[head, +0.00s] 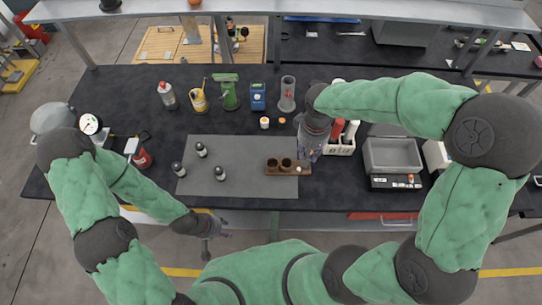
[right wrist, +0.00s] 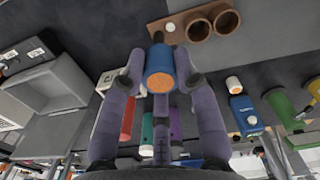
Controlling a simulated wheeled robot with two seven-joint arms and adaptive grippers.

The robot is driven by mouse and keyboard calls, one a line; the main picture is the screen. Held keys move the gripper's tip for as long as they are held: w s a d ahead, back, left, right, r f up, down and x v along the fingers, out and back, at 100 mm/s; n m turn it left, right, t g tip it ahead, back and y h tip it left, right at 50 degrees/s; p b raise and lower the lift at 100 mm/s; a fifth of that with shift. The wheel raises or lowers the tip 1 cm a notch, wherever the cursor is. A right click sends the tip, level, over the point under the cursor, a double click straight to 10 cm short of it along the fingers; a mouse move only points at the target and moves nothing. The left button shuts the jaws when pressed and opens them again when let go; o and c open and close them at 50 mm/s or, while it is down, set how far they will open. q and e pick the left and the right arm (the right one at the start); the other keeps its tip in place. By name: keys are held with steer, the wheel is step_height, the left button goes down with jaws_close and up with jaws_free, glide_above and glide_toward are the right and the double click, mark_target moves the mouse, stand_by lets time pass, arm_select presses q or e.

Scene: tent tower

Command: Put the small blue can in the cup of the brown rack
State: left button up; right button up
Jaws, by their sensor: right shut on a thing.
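The brown rack (head: 279,172) lies on the grey mat near the table's front. It has two dark, empty-looking cups and a small white round piece at its right end. The rack also shows at the top of the right wrist view (right wrist: 186,38). My right gripper (head: 308,150) is just right of and behind the rack. In the right wrist view (right wrist: 160,75) its fingers are shut on the small blue can (right wrist: 160,57), whose orange end faces the camera. The can is apart from the cups, beside the rack's white-piece end. My left gripper (head: 212,228) hangs before the table's front edge; its jaw state is unclear.
Several small dark bottles (head: 201,149) stand on the mat's left. Behind are a blue box (head: 258,96), a green bottle (head: 230,95), a grey cylinder (head: 287,94) and small white pots (head: 264,123). A grey bin (head: 393,155) stands at right.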

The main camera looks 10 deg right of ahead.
steer(key=shift+w+a+f+b, duration=0.25)
steer(key=shift+w+a+f, duration=0.9)
steer(key=shift+a+f, duration=0.65)
steer(key=shift+w+a+f+b, duration=0.2)
steer(key=shift+w+a+f, duration=1.05)
steer(key=shift+f, duration=1)
steer(key=shift+w+a+f+b, duration=0.25)
steer(key=shift+w+a+f, duration=0.8)
steer(key=shift+a+f, duration=0.8)
steer(key=shift+d+f, duration=0.1)
steer(key=shift+d, duration=0.05)
steer(key=shift+f+b, duration=0.4)
steer(key=shift+b, duration=0.05)
steer(key=shift+s+f, duration=0.1)
steer(key=shift+s, duration=0.05)
